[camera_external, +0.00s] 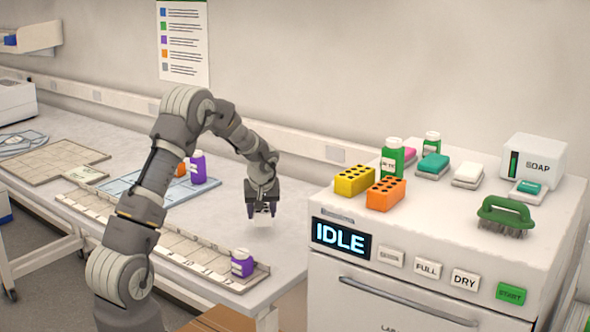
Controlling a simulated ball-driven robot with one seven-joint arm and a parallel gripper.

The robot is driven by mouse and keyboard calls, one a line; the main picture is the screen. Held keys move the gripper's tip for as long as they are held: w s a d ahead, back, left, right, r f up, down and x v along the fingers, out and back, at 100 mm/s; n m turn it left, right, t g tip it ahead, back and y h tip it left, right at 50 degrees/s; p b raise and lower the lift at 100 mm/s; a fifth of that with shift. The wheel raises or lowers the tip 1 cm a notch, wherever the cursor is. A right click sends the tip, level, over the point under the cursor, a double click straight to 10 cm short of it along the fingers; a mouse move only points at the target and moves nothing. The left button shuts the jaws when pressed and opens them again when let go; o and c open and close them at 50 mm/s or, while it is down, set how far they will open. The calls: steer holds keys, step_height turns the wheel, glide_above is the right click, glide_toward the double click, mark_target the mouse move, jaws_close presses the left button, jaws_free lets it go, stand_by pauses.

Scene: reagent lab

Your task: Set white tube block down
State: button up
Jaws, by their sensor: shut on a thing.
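My gripper (262,211) points down over the right end of the grey bench. It is shut on the white tube block (263,219), a small pale block that shows between and below the dark fingers. Its upper part is hidden by the gripper. The block is close above or on the bench top (215,223); I cannot tell whether it touches.
Another purple bottle (198,168) stands behind. Right is a washer (420,255) bearing yellow (354,181) and orange blocks (386,194). Bench around the white block is clear.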

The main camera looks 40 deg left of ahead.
mark_target(268, 204)
steer(key=w, duration=0.3)
steer(key=shift+a+f, duration=0.15)
steer(key=shift+a, duration=0.15)
steer(key=shift+w+f+b, duration=0.15)
steer(key=shift+f+b, duration=0.9)
steer(key=shift+f, duration=0.65)
steer(key=shift+f, duration=0.15)
steer(key=o, duration=1.1)
steer(key=shift+o, duration=0.2)
